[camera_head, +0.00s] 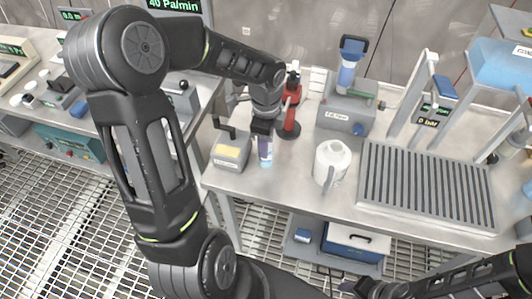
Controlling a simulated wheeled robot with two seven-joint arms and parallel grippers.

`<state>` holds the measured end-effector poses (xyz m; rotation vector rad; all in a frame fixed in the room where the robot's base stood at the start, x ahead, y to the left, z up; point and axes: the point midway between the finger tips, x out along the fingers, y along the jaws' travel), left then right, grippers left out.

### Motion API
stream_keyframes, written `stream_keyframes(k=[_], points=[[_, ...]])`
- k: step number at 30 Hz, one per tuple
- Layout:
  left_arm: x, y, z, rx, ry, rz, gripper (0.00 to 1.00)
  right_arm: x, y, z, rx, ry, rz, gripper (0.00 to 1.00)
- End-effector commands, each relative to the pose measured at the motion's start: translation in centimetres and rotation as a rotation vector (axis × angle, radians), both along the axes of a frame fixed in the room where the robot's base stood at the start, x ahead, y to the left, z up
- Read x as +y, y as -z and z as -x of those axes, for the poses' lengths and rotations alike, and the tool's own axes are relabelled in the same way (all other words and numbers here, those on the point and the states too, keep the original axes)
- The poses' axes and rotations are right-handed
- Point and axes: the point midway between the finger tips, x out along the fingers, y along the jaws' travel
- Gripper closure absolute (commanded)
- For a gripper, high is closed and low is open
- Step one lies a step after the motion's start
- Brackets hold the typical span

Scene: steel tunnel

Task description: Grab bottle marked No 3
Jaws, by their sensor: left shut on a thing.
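A small bottle (265,153) with a purplish and light blue body stands upright at the left part of the steel table (290,178). Its marking is too small to read. My left gripper (262,130) points down from above and is shut on the upper part of this bottle, hiding its top. My right arm comes in at the bottom right. Its gripper (372,288) is dark and partly cut off by the lower edge, so its fingers cannot be made out.
A grey box with a yellow label (230,152) stands close left of the bottle. A red-and-black tool (289,125) is close right. A white jug (331,162), a grey device (346,112) and a ribbed rack (425,188) stand farther right. Bare table lies in front.

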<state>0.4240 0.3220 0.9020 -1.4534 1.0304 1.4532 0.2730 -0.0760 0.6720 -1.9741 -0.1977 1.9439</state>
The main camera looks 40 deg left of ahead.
Motion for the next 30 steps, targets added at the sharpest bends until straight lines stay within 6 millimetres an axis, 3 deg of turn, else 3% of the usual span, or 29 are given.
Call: stream_keyframes(k=[6, 23, 30], points=[[0.00, 0.00, 0.00, 0.000, 0.000, 0.000, 1.00, 0.00, 0.00, 0.00, 0.000, 0.000, 0.000, 0.60], [0.01, -0.05, -0.02, -0.001, 0.000, 0.000, 1.00, 0.00, 0.04, 0.00, 0.000, 0.000, 0.000, 0.60], [0.04, -0.97, -0.06, -0.002, 0.000, -0.002, 1.00, 0.02, 0.53, -0.06, -0.001, -0.001, -0.001, 0.60]])
